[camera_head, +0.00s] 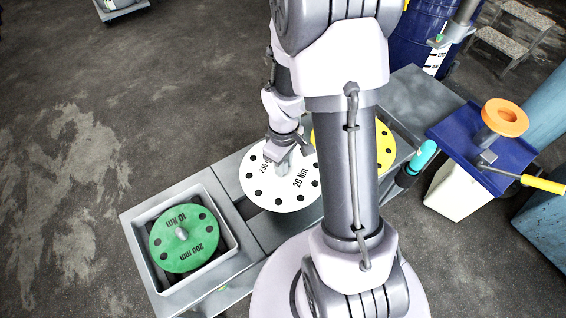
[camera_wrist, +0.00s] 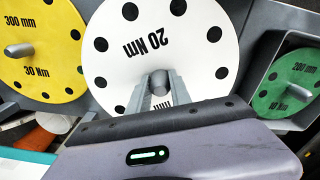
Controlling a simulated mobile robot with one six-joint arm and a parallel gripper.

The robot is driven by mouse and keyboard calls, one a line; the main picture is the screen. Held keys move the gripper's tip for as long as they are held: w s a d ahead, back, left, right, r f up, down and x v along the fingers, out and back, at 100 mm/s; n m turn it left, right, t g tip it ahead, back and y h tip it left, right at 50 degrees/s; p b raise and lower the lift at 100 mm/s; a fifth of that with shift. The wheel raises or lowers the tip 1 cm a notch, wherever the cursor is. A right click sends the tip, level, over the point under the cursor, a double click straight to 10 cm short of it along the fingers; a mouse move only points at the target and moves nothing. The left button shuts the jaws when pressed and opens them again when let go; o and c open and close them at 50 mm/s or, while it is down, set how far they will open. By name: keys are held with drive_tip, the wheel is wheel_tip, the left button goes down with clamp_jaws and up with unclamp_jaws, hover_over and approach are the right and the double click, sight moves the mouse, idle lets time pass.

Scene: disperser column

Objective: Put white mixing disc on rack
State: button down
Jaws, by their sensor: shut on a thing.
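The white mixing disc (camera_head: 290,190), marked 20 Nm with black holes around its rim, is at the middle of the grey bench. It fills the middle of the wrist view (camera_wrist: 110,65). My gripper (camera_head: 281,163) is above its centre, with its fingers shut on the disc's central knob (camera_wrist: 160,80). The fingers also show in the wrist view (camera_wrist: 158,88). My arm hides part of the disc's right side in the head view. I cannot tell whether the disc touches the bench or is slightly above it. No separate rack is clearly identifiable.
A green disc (camera_head: 183,250) sits in a square grey tray (camera_head: 131,235) at the left. A yellow disc (camera_head: 384,147) lies right of the white one, partly behind my arm. Further right are a blue platform (camera_head: 475,150) with an orange ring (camera_head: 505,117) and a blue drum (camera_head: 415,40).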

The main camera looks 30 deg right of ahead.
sight(284, 179)
drive_tip(key=shift+f+b, duration=2.5)
drive_tip(key=shift+f, duration=0.65)
drive_tip(key=shift+f+b, duration=0.75)
drive_tip(key=shift+f, duration=0.15)
drive_tip(key=c, duration=1.1)
unclamp_jaws()
wheel_tip(284, 179, up, 18)
drive_tip(key=p, duration=0.7)
drive_tip(key=shift+f, duration=0.2)
